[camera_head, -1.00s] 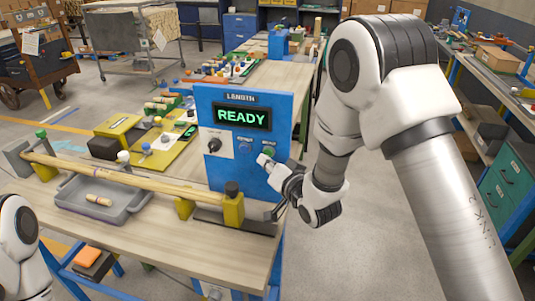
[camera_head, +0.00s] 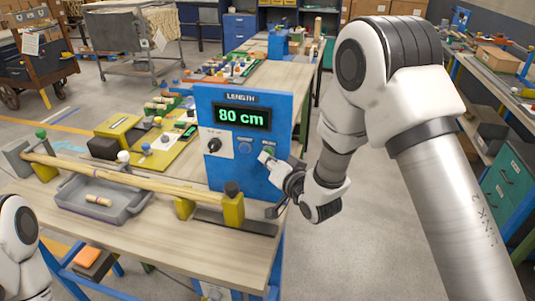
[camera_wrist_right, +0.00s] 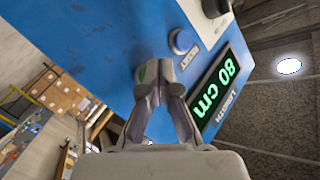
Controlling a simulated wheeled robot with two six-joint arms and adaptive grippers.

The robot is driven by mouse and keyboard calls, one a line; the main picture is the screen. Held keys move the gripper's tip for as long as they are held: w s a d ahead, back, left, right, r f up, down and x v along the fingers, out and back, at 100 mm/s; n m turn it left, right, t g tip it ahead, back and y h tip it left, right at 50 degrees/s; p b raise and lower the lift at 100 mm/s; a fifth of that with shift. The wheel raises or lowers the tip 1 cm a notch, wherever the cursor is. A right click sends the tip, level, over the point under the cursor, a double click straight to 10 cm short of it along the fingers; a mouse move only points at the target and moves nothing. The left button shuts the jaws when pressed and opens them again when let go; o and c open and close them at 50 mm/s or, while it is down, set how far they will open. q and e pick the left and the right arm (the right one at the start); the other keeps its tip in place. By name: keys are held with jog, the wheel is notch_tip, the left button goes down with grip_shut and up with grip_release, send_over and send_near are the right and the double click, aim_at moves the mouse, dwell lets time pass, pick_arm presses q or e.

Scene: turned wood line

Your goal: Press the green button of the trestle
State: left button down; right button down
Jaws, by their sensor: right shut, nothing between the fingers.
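The blue panel (camera_head: 222,172) stands on the trestle table (camera_head: 150,234); its screen (camera_head: 243,117) reads "80 cm". The green button (camera_head: 268,149) is at the right of the panel, largely hidden by my right gripper (camera_head: 266,158). In the right wrist view, the green button (camera_wrist_right: 150,72) shows just beyond the fingertips of my right gripper (camera_wrist_right: 162,78), which is shut with nothing in it. The tips are at the button; whether they touch it I cannot tell. A blue button (camera_wrist_right: 182,41) is beside it. My left gripper is out of view.
A long wooden rod (camera_head: 110,176) lies across the trestle supports, above a grey tray (camera_head: 128,204) with a short wooden piece (camera_head: 98,200). A black knob (camera_head: 214,145) is on the panel's left. The floor right of the table is clear.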

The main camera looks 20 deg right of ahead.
dwell(0.4)
jog(key=shift+s+a, duration=0.45)
jog(key=shift+s, duration=0.15)
jog(key=s+a, duration=0.1)
jog(key=s, duration=0.1)
jog(key=s+a, duration=0.1)
jog(key=s, duration=0.1)
jog(key=shift+a+b, duration=0.3)
jog(key=shift+a, duration=0.05)
dwell(0.6)
